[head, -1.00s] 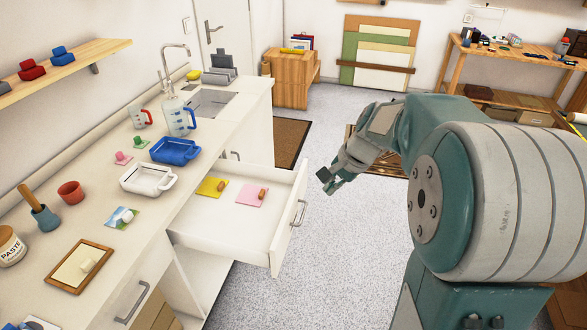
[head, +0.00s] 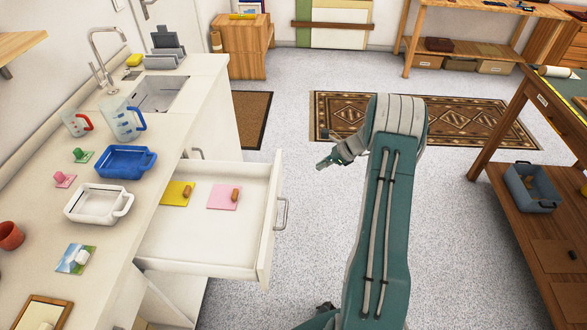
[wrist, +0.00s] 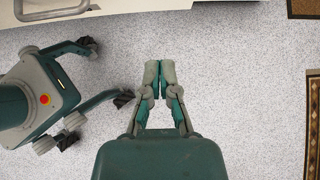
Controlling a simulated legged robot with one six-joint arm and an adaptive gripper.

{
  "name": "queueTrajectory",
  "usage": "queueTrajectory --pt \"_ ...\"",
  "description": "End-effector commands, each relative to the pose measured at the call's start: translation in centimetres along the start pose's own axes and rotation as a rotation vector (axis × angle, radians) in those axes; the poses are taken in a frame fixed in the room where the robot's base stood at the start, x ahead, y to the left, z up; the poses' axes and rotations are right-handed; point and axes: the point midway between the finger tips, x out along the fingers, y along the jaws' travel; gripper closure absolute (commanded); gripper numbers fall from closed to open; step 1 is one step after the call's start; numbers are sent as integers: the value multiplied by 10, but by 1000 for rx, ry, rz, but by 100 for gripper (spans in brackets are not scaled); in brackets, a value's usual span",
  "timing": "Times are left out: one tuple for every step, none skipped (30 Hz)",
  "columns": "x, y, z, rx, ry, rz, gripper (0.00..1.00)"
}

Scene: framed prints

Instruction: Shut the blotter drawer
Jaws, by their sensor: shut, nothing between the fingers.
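The blotter drawer (head: 200,241) is white and stands pulled out from the counter on the left in the head view. A yellow sheet (head: 170,197) and a pink sheet (head: 219,201), each with a small brown-handled piece on it, lie inside. Its metal handle (head: 282,213) is on the front panel, facing right. My gripper (head: 324,165) is shut and empty, in the air to the right of the drawer front and apart from it. In the wrist view my gripper (wrist: 159,92) points over the speckled floor, and a handle (wrist: 50,12) shows at the upper left.
The white counter (head: 105,230) holds a blue tray (head: 125,161), a white tray (head: 98,203) and measuring jugs. A patterned rug (head: 440,118) and a dark mat (head: 252,115) lie on the floor. A wooden workbench (head: 520,190) stands at right. The floor beside the drawer is clear.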

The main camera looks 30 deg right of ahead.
Motion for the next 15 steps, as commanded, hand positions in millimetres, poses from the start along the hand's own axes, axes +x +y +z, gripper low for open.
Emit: queueTrajectory --pt "6 1 1 -1 0 3 100" --pt "11 1 1 -1 0 4 100" --pt "18 1 2 -1 1 4 100" --pt "23 2 2 -2 2 5 100" --pt "29 2 2 -3 2 6 100" --pt "36 2 2 -3 2 5 100" --pt "42 2 2 -3 2 5 100" --pt "48 2 2 -3 2 5 100" --pt "55 2 2 -4 2 6 100" --pt "61 1 2 -4 1 6 100" --pt "66 1 1 -3 1 5 100" --pt "74 1 1 -3 2 5 100" --pt "79 1 1 -4 2 5 100" --pt "85 1 1 -4 1 6 100" --pt "92 1 1 -3 1 6 100"
